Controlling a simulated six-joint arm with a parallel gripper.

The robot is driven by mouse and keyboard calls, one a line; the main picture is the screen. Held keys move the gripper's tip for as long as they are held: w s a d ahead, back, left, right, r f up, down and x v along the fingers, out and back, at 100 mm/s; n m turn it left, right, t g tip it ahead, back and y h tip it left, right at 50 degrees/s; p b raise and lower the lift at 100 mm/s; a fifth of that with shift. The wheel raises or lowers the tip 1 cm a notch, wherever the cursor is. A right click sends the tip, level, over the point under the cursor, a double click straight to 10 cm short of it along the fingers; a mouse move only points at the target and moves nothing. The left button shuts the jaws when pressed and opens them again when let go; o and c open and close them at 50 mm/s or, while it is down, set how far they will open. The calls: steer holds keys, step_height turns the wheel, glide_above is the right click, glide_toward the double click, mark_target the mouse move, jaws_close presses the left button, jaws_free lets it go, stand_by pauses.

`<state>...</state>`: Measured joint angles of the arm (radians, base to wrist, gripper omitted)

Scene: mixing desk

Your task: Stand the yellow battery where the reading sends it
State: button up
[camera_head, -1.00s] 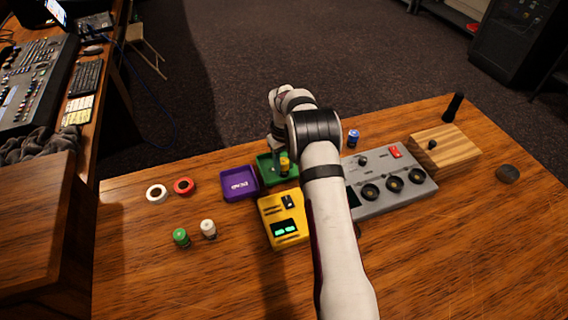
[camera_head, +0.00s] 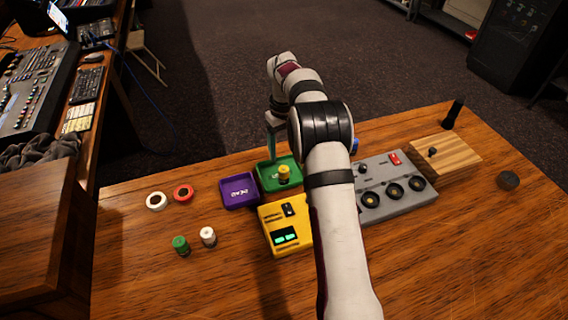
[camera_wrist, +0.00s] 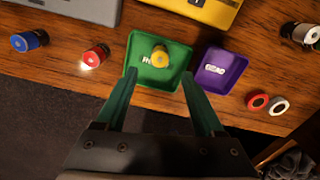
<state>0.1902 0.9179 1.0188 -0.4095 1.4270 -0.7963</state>
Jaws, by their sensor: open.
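The yellow battery (camera_head: 284,174) stands upright in the green tray (camera_head: 266,185), and it also shows in the wrist view (camera_wrist: 160,55). My gripper (camera_wrist: 158,78) is open and empty, with its fingers apart on either side of the green tray in the wrist view, the battery seen between them. In the head view it is above and behind the tray, partly hidden by my arm. The purple tray (camera_head: 240,203), marked DEAD, stands just left of the green one. The yellow tester (camera_head: 270,216) has a lit green display (camera_head: 286,236); I cannot read it.
Green (camera_head: 181,246) and white (camera_head: 208,237) batteries stand at the front left, near white (camera_head: 156,201) and red (camera_head: 183,193) rings. Red (camera_wrist: 96,55) and blue (camera_wrist: 29,41) batteries are beside the green tray in the wrist view. A grey box with dials (camera_head: 398,209) stands right.

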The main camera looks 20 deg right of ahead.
steer(key=s+a+r+m, duration=0.2)
steer(key=s+a+r, duration=0.2)
steer(key=s+r, duration=0.25)
steer(key=s+a+r+m, duration=0.1)
steer(key=s+a+r, duration=0.3)
steer(key=s+r, duration=0.3)
steer(key=s+a+f+m+y, duration=0.1)
steer(key=s+a+f+m, duration=0.1)
steer(key=s, duration=1)
steer(key=s+a+f+m, duration=0.1)
steer(key=s+a+m, duration=0.1)
steer(key=s, duration=1.1)
steer(key=shift+s+a+f+m+y, duration=0.3)
steer(key=shift+a+f+m+y, duration=0.1)
steer(key=shift+a, duration=0.35)
